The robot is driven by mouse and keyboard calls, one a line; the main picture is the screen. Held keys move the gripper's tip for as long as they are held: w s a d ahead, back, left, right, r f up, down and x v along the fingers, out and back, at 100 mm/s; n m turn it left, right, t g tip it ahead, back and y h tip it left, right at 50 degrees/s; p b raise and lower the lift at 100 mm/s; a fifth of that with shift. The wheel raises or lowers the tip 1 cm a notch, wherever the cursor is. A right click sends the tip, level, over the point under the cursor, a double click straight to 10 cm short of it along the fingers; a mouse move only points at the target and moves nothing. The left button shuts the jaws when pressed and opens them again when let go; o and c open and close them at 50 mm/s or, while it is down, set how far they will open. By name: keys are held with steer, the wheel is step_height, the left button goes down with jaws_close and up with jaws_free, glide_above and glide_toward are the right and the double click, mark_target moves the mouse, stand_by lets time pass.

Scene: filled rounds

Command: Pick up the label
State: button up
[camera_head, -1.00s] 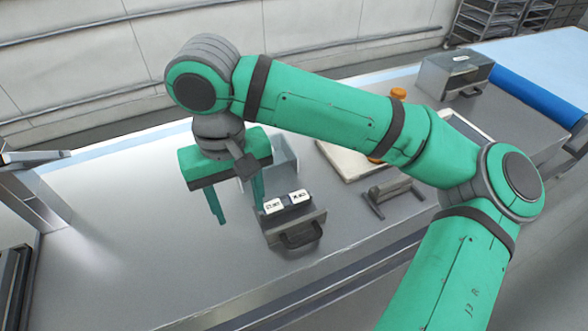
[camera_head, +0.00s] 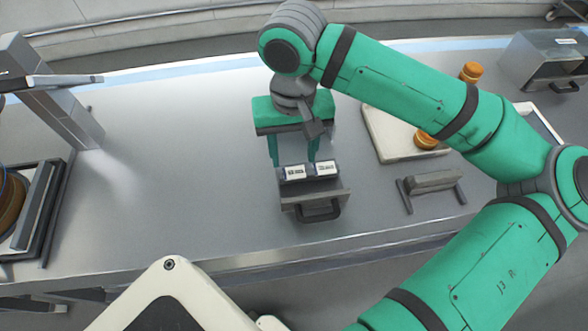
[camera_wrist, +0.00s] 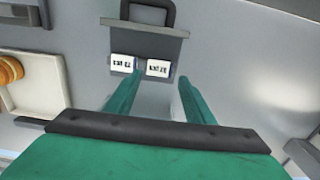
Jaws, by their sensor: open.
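Two white labels with black print lie side by side in a small grey open drawer (camera_head: 335,196) with a dark handle. In the head view one label (camera_head: 295,172) is on the left and the other (camera_head: 326,169) on the right. The wrist view shows them mirrored, at the right (camera_wrist: 158,68) and left (camera_wrist: 122,63). My gripper (camera_head: 294,162) is open and empty, with its green fingers pointing down at the drawer's far side. In the wrist view the fingertips (camera_wrist: 160,78) lie to either side of the right-hand label. Their height above it is unclear.
A pale tray (camera_head: 385,140) with orange-brown round things stands to the right. A grey stand (camera_head: 433,182) is nearer the front edge. A metal box (camera_head: 548,62) is at the far right. The steel table (camera_head: 180,170) is clear to the left.

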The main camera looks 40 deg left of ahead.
mark_target(294, 172)
steer(key=shift+s+d+f, duration=0.1)
steer(key=shift+d+f, duration=0.05)
steer(key=shift+f, duration=2.05)
steer(key=c, duration=0.5)
